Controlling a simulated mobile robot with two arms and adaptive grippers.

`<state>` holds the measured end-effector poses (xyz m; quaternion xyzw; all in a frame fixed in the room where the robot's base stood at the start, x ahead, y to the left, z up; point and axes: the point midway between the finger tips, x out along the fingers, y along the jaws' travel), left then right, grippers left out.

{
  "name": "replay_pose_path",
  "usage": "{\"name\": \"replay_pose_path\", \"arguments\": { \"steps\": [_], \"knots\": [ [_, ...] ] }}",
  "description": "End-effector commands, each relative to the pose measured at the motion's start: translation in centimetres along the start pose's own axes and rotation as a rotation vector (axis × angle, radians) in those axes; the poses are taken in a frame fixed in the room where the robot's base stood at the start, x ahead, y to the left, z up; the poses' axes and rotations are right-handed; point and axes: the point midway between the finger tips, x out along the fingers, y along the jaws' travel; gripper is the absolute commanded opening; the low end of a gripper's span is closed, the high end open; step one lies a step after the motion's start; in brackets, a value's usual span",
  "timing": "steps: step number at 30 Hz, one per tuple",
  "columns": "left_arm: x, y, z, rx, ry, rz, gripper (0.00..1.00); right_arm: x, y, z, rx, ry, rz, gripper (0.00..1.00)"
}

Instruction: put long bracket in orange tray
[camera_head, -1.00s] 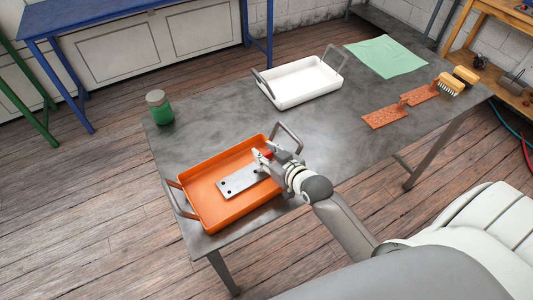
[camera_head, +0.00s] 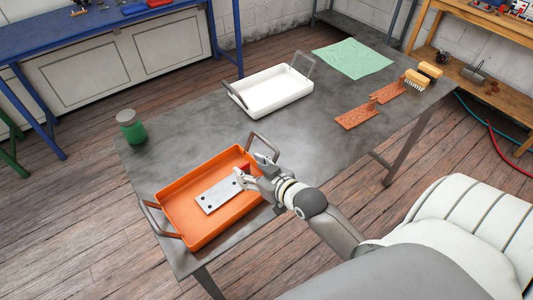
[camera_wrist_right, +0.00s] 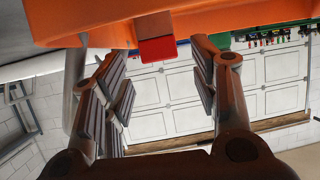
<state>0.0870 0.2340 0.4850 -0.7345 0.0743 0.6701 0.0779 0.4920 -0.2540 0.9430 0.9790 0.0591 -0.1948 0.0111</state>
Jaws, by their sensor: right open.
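The long bracket (camera_head: 218,194), a flat grey metal plate with dark holes, lies in the orange tray (camera_head: 170,192) at the front left of the table. My right gripper (camera_head: 248,176) is open at the tray's right side, by the bracket's right end. I cannot tell whether it touches the bracket. In the right wrist view the fingers (camera_wrist_right: 163,85) are spread with nothing between them, and the underside of the orange tray (camera_wrist_right: 85,25) spans the top. The bracket does not show clearly there. My left gripper is not in view.
A small red piece (camera_head: 245,168) shows beside my right gripper; it also shows in the wrist view (camera_wrist_right: 158,50). The table's middle is clear.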

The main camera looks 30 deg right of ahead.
Motion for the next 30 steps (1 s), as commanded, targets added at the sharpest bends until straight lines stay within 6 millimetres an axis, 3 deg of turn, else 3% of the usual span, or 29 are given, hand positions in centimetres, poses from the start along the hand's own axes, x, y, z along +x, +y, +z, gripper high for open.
{"name": "replay_pose_path", "arguments": {
  "steps": [6, 12, 18, 30],
  "knots": [
    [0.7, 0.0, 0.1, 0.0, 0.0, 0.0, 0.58, -3.9, 0.0, 0.2, -0.001, -0.002, 0.0, 0.55],
    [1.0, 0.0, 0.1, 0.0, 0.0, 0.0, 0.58, -6.5, 0.0, 0.2, -0.001, -0.002, 0.0, 0.55],
    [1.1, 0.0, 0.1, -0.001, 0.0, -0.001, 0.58, -7.6, 0.0, 0.0, -0.001, 0.0, 0.0, 0.55],
    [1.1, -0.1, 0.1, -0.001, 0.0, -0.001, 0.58, -7.8, 0.0, 0.0, -0.001, 0.0, 0.0, 0.55]
  ]
}}
